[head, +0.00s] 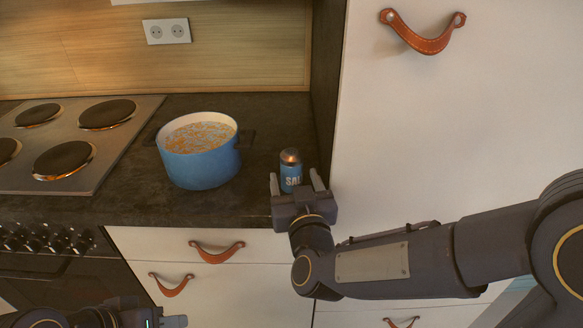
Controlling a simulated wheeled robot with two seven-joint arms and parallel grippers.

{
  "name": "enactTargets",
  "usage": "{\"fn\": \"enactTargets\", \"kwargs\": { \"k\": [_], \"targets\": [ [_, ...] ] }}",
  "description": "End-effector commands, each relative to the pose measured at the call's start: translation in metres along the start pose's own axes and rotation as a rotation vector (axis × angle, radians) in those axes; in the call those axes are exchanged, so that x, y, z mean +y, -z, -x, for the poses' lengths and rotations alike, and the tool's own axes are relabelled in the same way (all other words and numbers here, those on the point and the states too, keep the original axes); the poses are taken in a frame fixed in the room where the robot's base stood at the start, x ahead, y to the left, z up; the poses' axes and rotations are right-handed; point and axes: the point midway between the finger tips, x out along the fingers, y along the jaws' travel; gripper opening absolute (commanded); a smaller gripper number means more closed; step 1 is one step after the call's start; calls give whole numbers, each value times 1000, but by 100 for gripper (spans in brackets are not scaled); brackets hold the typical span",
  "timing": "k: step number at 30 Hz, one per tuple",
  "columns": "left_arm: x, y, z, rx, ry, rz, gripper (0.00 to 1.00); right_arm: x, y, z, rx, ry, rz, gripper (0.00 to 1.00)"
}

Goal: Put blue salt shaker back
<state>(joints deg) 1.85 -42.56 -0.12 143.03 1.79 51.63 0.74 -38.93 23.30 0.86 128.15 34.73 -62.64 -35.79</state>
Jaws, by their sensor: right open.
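The blue salt shaker (290,173) stands upright on the dark countertop, right of the blue pot. It has a metallic top and white lettering. My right gripper (298,184) is open at the counter's front edge, with its fingers pointing towards the shaker. The shaker appears between or just beyond the fingertips; I cannot tell which. Its lower part is partly hidden by the gripper. My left gripper (172,320) shows only in part at the bottom edge, low in front of the drawers, and its jaws are not clear.
A blue pot (201,166) with orange and white contents stands on the counter (250,205). A stove (75,140) with round burners is at the left. A tall white cabinet (440,120) with a leather pull bounds the right side. Drawers with leather pulls (217,252) are below.

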Motion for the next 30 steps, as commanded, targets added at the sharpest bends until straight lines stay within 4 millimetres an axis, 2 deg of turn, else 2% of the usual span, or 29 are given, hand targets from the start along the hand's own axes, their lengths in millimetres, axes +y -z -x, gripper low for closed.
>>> {"fn": "enactTargets", "kwargs": {
  "k": [1, 6, 11, 30],
  "targets": [
    [0, 0, 0, 0, 0, 0, 36, 0, 1, 13, 1, 2, 0, 64],
    [0, 0, 0, 0, 0, 0, 36, -1, 0, 44, 1, 3, 1, 64],
    [0, 0, 1, 0, 0, 0, 36, 0, 0, 60, 1, 1, 1, 64],
    [0, 0, 1, 0, 0, 0, 36, 0, 0, 65, 0, -1, 1, 64]
  ]
}}
